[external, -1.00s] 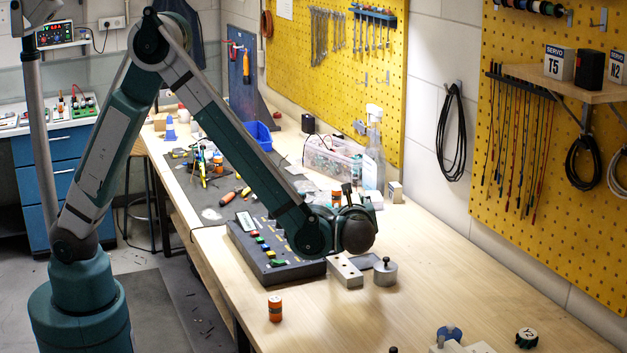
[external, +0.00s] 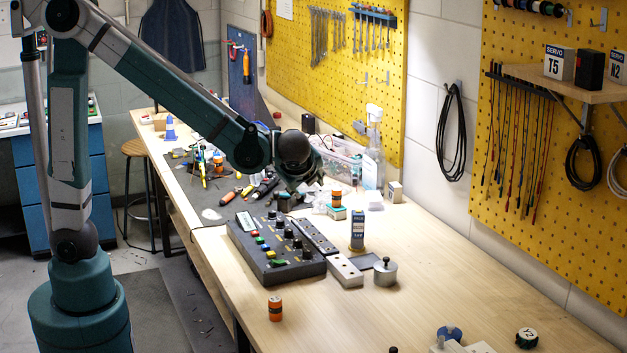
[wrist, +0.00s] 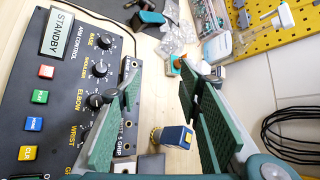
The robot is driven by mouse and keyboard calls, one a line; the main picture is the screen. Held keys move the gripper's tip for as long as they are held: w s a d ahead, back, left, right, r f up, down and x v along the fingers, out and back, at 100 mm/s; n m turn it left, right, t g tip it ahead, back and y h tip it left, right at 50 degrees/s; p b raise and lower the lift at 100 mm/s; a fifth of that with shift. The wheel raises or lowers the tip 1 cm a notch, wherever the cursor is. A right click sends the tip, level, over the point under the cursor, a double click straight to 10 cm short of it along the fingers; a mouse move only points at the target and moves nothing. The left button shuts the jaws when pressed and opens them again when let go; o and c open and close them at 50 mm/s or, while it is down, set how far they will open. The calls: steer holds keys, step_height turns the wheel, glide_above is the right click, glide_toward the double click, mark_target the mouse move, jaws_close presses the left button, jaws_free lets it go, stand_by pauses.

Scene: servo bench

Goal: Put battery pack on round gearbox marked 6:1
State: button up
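A small dark-blue and yellow box, apparently the battery pack (external: 357,230), stands upright on the bench. It also shows in the wrist view (wrist: 174,136), below and between my fingers. My gripper (external: 308,180) is farther back and left of it in the external view, above the bench. In the wrist view my gripper (wrist: 160,88) is open, with nothing between its green pads. A grey round part with a black-knobbed post (external: 384,272) sits just in front of the box. It may be a round gearbox, but I cannot read a 6:1 mark on anything.
A dark control panel (external: 268,262) with knobs and coloured buttons lies left of the box. A pale block with holes (external: 345,271) lies beside it. An orange cylinder (external: 275,308) stands near the front edge. The right middle of the bench is clear.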

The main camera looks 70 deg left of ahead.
steer(key=s+n+t+h, duration=0.2)
steer(key=s+n+h, duration=0.6)
steer(key=s+n, duration=0.7)
steer(key=shift+s+a+h, duration=0.4)
steer(key=shift+s+a, duration=0.05)
steer(key=shift+s, duration=4.65)
